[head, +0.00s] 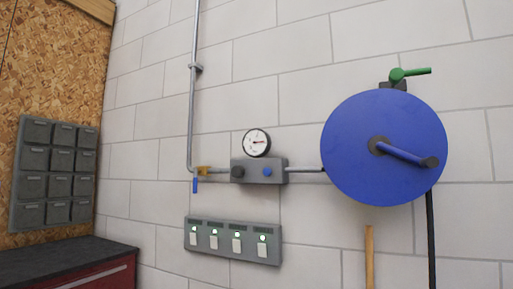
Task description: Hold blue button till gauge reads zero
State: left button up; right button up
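A round white gauge (257,142) with a dark rim sits on top of a grey wall-mounted block. Its needle is too small for me to read a value; it looks to point roughly right. The blue button (267,172) is on the right part of the front of the grey block (279,164). A dark knob (237,173) is at the block's left. Nothing touches the button. Neither of my grippers shows in the head view.
A large blue hose reel (350,130) with a crank is right of the block, with a green-handled valve (410,74) above. A blue-handled valve (195,184) is left on the pipe. A switch panel (223,255) with lit green lamps is below. Grey bins and a workbench (60,259) stand left.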

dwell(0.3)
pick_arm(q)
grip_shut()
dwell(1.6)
